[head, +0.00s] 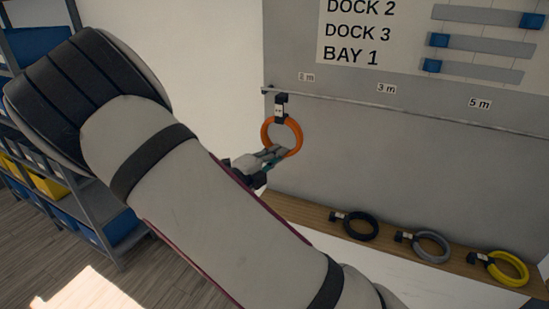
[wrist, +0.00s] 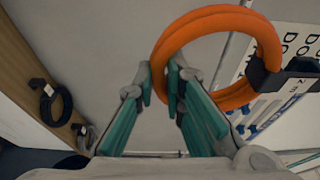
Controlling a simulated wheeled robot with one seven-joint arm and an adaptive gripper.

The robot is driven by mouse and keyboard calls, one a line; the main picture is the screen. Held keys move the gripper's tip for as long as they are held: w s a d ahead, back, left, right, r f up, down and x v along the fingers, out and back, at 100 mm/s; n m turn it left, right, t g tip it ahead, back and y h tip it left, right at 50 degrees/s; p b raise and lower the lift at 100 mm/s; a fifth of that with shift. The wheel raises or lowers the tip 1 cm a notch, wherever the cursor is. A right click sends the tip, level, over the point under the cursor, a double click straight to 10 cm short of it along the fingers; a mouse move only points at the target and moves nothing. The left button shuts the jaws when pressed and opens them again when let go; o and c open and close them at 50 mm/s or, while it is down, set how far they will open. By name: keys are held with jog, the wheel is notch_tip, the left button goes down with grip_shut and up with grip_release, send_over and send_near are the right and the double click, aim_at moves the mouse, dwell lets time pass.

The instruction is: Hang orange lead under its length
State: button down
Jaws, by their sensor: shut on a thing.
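The orange lead (head: 297,147) is a coiled ring held up against the grey panel at its left end, just below the first length label (head: 307,77), which seems to read 2 m. Its black plug end with a white tag (head: 280,107) points up, close to the rail (head: 340,94). I cannot tell whether it touches a hook. My gripper (head: 272,154) is shut on the lower left part of the ring. In the wrist view the orange coil (wrist: 270,45) passes between the teal fingers (wrist: 160,78), and its black plug (wrist: 297,76) lies at right.
A black lead (head: 357,226), a grey lead (head: 433,246) and a yellow lead (head: 508,268) lie on the wooden ledge (head: 313,212) below. Labels 3 m (head: 386,89) and 5 m (head: 480,103) sit rightward. A shelf rack (head: 95,200) stands at left.

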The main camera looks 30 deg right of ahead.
jog(key=w+d+f+b, duration=0.2)
jog(key=w+d+b, duration=0.3)
jog(key=w+d, duration=0.3)
jog(key=shift+d+b, duration=0.35)
jog(key=shift+d, duration=0.85)
dwell(0.4)
jog(key=c, duration=1.6)
grip_release()
jog(key=shift+f, duration=0.1)
jog(key=v, duration=1.2)
jog(key=shift+s, duration=0.1)
